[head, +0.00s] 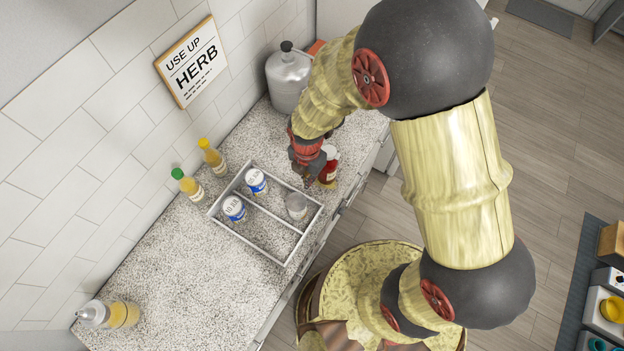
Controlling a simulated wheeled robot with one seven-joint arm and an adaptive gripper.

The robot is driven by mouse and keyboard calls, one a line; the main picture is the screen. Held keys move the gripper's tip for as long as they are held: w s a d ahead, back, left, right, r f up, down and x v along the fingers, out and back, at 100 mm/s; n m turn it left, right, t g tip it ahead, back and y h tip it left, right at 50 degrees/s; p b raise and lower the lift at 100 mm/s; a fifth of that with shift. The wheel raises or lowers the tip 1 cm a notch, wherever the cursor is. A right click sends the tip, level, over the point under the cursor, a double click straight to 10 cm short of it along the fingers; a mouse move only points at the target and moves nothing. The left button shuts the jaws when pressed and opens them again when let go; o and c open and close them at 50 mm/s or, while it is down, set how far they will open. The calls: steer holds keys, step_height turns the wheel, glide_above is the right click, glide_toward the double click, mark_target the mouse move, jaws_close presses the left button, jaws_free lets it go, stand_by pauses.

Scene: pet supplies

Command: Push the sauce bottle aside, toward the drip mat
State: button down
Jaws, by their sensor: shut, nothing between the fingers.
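A dark red bottle with a pale label (329,170), which looks like the sauce bottle, stands near the counter's front edge, partly hidden by my arm. My gripper (309,181) is shut and empty, pointing down just left of the bottle. I cannot tell whether they touch. I cannot make out a drip mat on the counter; my arm covers part of the surface behind the gripper.
Two yellow bottles (188,186) stand by the wall. A grey canister (287,80) stands farther back.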

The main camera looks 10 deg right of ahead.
step_height(320, 180, down, 10)
steer(key=shift+f, duration=0.2)
steer(key=shift+w+d+r+p, duration=0.2)
steer(key=shift+w+d+p, duration=0.15)
steer(key=shift+w+d, duration=1)
steer(key=shift+w, duration=0.2)
steer(key=w+d+b, duration=0.1)
steer(key=w+d, duration=0.3)
steer(key=w, duration=0.1)
steer(key=w+d+b, duration=0.2)
steer(key=w+d, duration=0.3)
